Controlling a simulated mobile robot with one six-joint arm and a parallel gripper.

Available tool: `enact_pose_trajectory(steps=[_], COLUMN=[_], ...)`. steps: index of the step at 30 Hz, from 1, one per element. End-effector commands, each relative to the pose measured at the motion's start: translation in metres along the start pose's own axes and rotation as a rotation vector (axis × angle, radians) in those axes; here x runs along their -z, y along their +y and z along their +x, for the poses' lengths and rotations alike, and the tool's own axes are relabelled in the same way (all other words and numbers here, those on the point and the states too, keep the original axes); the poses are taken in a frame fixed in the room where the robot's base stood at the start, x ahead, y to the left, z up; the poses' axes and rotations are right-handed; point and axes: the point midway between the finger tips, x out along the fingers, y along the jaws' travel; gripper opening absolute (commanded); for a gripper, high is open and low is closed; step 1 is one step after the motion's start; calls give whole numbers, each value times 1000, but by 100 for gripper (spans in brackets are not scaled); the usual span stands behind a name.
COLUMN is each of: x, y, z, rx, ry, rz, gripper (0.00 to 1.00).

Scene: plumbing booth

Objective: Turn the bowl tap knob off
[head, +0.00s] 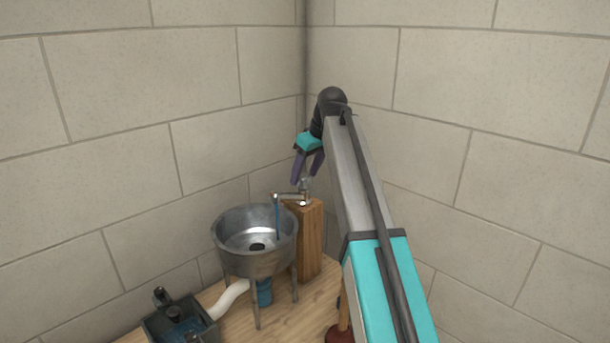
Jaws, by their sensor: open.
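The bowl tap (290,197) stands on a wooden post (311,240), with its spout reaching left over the metal bowl (252,262). A thin blue stream (277,222) runs from the spout down into the bowl. The tap knob (305,186) is a small pale shape on top of the tap, close below my gripper. My gripper (307,179) points down at the tap with its purple fingers apart. I cannot tell whether the fingers are around the knob or just behind or above it.
A dark box (180,322) with bluish water sits at the lower left, joined to the bowl by a white pipe (230,298). A blue container (265,292) is under the bowl. Block walls meet in the corner behind the tap. A brown object (341,330) is partly hidden by my arm.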

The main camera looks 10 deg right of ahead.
Motion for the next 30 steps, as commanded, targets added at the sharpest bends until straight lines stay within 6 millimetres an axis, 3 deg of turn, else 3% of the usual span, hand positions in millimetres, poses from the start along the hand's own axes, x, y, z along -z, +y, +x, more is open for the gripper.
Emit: enact_pose_trajectory(steps=[7,17,20,25,30], x=[0,0,0,0,-1], y=[0,0,0,0,2], z=[17,19,19,19,18], rx=[0,-1,0,-1,-4], ry=[0,0,0,0,0], rz=[0,0,0,0,3], gripper=[56,56,44,15,15])
